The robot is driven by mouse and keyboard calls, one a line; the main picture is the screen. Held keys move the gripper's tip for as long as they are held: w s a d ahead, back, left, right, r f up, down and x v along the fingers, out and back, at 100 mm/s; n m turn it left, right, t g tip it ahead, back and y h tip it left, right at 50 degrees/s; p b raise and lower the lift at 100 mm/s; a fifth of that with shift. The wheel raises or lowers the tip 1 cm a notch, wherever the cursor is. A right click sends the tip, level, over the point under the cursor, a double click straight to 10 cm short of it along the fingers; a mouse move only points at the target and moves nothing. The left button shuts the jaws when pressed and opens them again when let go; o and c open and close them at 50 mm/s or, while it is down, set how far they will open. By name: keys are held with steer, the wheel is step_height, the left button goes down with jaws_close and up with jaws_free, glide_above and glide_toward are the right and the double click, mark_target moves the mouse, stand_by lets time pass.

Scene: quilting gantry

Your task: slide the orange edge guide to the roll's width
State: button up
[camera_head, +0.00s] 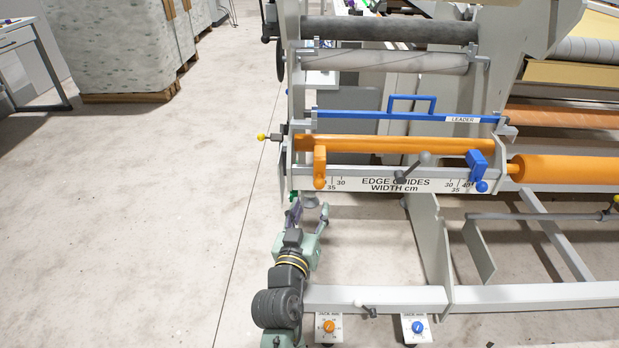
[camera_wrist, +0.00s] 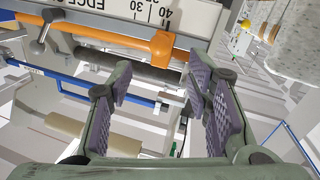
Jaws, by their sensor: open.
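The orange edge guide (camera_head: 320,168) sits at the left end of the white "EDGE GUIDES WIDTH cm" scale rail (camera_head: 395,185), just left of its 30 and 35 marks. It also shows at the top of the wrist view (camera_wrist: 161,45), beside the 40 mark. A long orange roll (camera_head: 400,144) lies behind the rail. The blue edge guide (camera_head: 478,163) sits near the rail's right end. My gripper (camera_head: 310,212) is below and slightly left of the orange guide. In the wrist view, my gripper (camera_wrist: 160,98) has its padded fingers apart with nothing held; the guide is beyond them.
A grey-knobbed lever (camera_head: 424,160) stands at the rail's middle. A blue leader bar (camera_head: 400,115) with a handle is above the roll. A yellow-tipped knob (camera_head: 262,137) sticks out at the left. Jack boxes (camera_head: 329,328) stand below.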

mark_target(318, 187)
steer(key=w+p, duration=0.1)
steer(key=w, duration=0.2)
steer(key=w+d, duration=0.1)
steer(key=w, duration=0.3)
steer(key=w+d+p, duration=0.1)
steer(key=w, duration=0.2)
steer(key=shift+w+p, duration=0.15)
steer(key=shift+p, duration=0.2)
steer(key=shift+r, duration=0.1)
jaws_close()
